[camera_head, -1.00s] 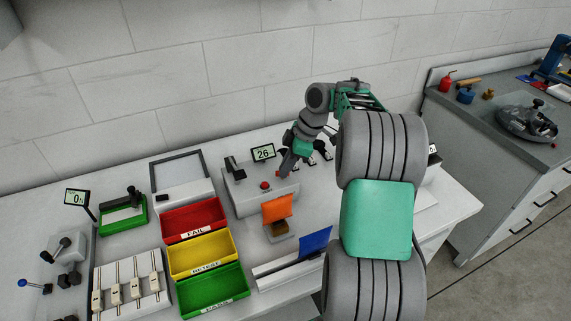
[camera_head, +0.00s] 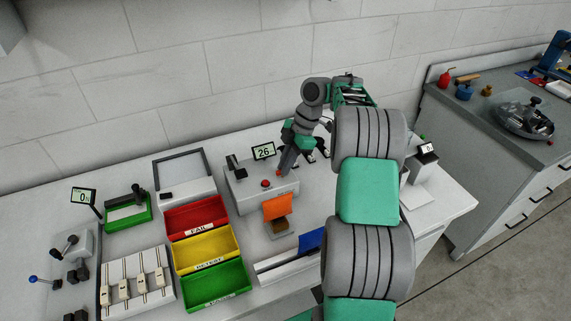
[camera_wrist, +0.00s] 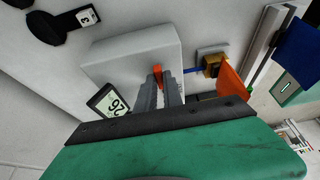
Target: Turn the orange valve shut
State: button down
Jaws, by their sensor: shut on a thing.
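The box (camera_head: 240,196) has a red button (camera_head: 265,184) and a display (camera_head: 264,151) reading 26. In front stand an orange panel (camera_head: 276,207) on a brass block (camera_head: 280,226) and a blue panel (camera_head: 312,240). Red (camera_head: 167,226), yellow and green bins lie left.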

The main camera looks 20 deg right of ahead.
jog(key=c, duration=1.5)
grip_release()
jog(key=p+v, duration=0.4)
jog(key=v, duration=0.3)
jog(key=shift+d+r+p, duration=0.2)
jog(key=shift+r+p, duration=0.15)
